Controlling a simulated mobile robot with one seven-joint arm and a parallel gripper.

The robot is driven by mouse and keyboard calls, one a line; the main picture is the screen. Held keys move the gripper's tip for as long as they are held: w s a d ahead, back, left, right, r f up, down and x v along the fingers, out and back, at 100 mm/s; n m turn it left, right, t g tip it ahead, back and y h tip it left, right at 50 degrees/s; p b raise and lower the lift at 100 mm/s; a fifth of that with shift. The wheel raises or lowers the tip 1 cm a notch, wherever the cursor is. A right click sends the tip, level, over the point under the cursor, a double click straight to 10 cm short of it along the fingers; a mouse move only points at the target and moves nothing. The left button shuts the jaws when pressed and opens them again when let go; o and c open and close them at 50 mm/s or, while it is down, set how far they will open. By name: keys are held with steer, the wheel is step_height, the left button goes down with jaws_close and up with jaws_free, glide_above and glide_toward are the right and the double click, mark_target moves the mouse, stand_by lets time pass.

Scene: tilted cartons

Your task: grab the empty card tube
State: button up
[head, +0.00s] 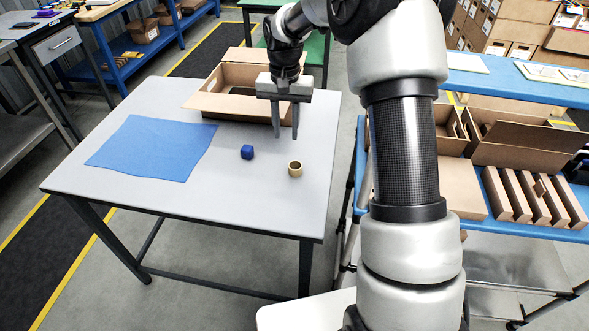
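The empty card tube (295,169) is a short tan ring standing upright near the right front part of the grey table, its dark hollow top showing. My gripper (285,132) hangs above the table, behind and slightly left of the tube in the picture. Its two fingers point down with a narrow gap between them, and I see nothing held there. The tube is apart from the fingers.
A blue cloth (153,147) covers the table's left part. An open carton (222,104) stands behind the gripper. A blue-shelved cart (553,232) with cartons is at the right. The table's front is bare.

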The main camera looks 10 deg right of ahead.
glide_above(289, 165)
steer(key=f, duration=0.7)
steer(key=shift+a+f+b, duration=0.3)
steer(key=shift+f+b, duration=0.05)
steer(key=f, duration=0.5)
steer(key=shift+w+d+f+b, duration=0.1)
steer(key=shift+d+b, duration=0.2)
steer(key=shift+d, duration=0.05)
jaws_close()
